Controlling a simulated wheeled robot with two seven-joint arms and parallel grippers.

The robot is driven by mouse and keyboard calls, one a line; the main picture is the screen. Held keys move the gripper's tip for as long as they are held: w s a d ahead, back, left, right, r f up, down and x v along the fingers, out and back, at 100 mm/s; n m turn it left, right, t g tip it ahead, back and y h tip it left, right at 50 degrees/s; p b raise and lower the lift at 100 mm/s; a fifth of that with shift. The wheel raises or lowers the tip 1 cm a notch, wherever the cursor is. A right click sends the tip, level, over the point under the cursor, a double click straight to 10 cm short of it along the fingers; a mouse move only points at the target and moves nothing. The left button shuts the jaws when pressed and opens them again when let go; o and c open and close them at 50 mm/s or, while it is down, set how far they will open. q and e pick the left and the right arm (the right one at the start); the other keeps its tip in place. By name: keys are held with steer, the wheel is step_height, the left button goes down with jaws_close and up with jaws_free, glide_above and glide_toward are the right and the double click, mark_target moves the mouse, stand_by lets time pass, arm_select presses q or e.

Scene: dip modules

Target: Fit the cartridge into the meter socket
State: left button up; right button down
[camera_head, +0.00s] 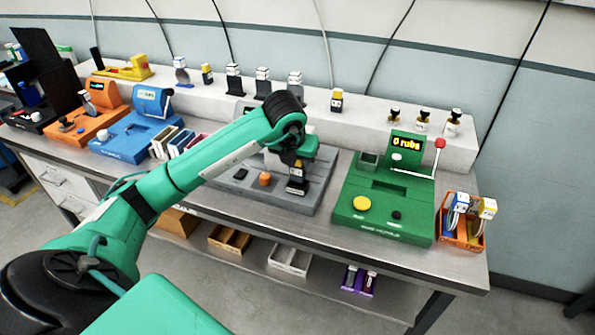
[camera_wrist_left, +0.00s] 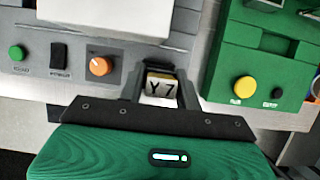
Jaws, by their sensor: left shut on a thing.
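My left gripper (camera_head: 297,180) is shut on a small cartridge, whose white face marked "Y 7" shows between the fingers in the left wrist view (camera_wrist_left: 161,88). In the head view the held cartridge (camera_head: 296,187) is over the front right part of a grey device (camera_head: 318,181) with an orange knob; contact cannot be told. To its right stands a green device (camera_head: 350,222) with a "0 rubs" display, a dark recess, a yellow button and a red-tipped lever. Neither device is plainly labelled as the meter. My right gripper is not in view.
An orange box (camera_head: 474,243) with small stamp-like items stands at the bench's right end. A blue device (camera_head: 125,140) and an orange device (camera_head: 85,124) are at left. Several small cartridges and stamps stand on the back ledge (camera_head: 365,112). Open boxes sit on the lower shelf.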

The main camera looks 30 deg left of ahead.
mark_target(296, 168)
arm_select(q)
step_height(296, 168, down, 3)
steer(key=shift+f+p, duration=0.3)
steer(key=shift+f, duration=0.1)
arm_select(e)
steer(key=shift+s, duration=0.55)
arm_select(q)
steer(key=shift+f, duration=0.15)
